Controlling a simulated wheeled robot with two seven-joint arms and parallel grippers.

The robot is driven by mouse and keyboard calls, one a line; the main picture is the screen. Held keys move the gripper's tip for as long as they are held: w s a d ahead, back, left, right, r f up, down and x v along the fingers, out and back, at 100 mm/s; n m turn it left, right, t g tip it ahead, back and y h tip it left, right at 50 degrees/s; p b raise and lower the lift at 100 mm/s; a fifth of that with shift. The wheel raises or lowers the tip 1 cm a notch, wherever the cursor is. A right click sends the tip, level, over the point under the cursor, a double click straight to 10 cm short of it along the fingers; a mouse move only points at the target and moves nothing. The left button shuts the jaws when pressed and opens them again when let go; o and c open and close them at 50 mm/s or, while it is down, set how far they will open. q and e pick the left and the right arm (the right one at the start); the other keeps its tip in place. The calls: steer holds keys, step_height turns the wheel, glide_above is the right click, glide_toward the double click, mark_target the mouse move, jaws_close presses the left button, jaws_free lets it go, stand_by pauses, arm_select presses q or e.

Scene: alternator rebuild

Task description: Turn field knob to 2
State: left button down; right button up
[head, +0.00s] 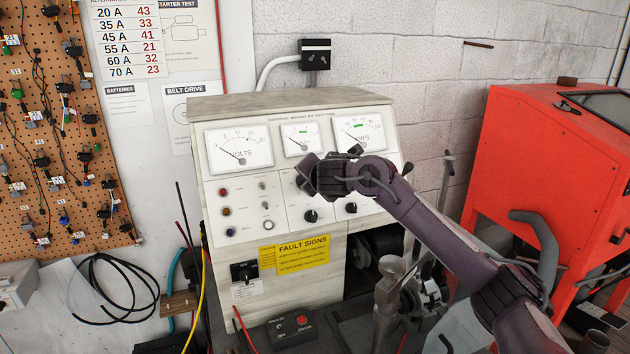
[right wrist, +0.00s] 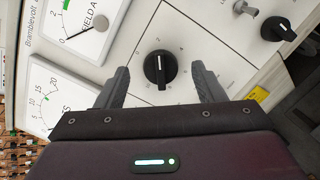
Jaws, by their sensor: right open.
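The field-amps meter (right wrist: 80,25) is partly in the right wrist view. My left gripper is not in view.
Other black knobs (head: 311,216) (head: 351,207) and a column of indicator lamps (head: 225,211) are on the same panel. A yellow fault-signs label (head: 300,254) is below.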

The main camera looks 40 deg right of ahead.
steer(key=v, duration=0.6)
steer(key=shift+b, duration=0.3)
steer(key=shift+f, duration=0.1)
